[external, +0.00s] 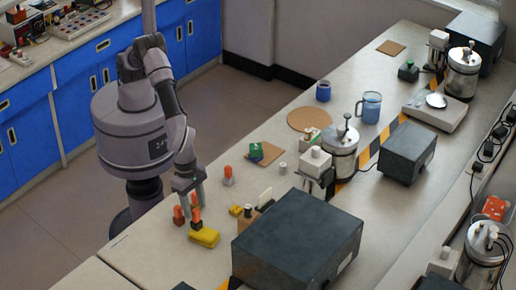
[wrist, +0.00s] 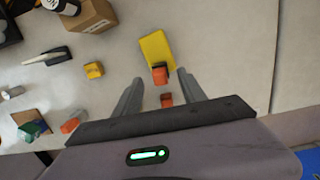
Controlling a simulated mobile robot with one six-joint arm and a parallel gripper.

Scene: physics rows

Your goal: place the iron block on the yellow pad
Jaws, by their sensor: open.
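The yellow pad (external: 205,239) lies flat near the table's front edge; it also shows in the wrist view (wrist: 155,45). An orange block with a dark top (wrist: 160,74) is at the pad's near edge, between my fingers; I cannot tell whether it rests on the pad. A second orange block (wrist: 166,100) is closer to my palm, and it shows left of the pad in the external view (external: 179,215). No label shows which block is iron. My gripper (external: 190,192) points down, open, its fingers (wrist: 161,78) on either side of the blocks, apparently not holding either.
A small yellow block (wrist: 93,70) and a cardboard box (wrist: 90,14) lie left of my gripper in the wrist view. A grey-and-orange piece (external: 228,175) stands farther back. A large dark box (external: 297,240) is right of the pad. Table right of the pad in the wrist view is clear.

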